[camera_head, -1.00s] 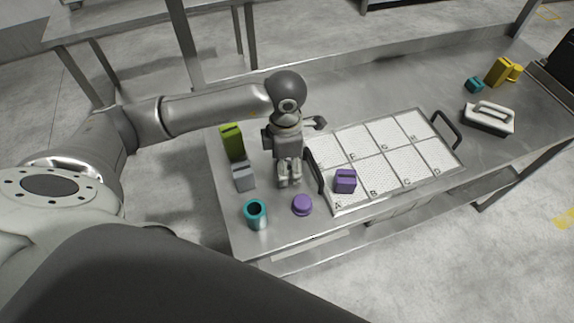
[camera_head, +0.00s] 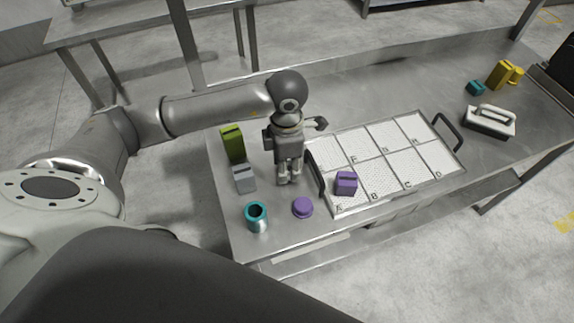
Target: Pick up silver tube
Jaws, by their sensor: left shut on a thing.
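My left gripper (camera_head: 287,181) points down over the left part of the steel table, between the grey block and the tray. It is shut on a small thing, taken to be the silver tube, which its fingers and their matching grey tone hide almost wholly. No other plain silver tube shows on the table. My right gripper is not in view.
Near the gripper stand a green block (camera_head: 232,143), a grey block (camera_head: 244,178), a teal-rimmed cylinder (camera_head: 256,217) and a purple round piece (camera_head: 302,207). A purple block (camera_head: 346,183) sits on the lettered tray (camera_head: 325,150).

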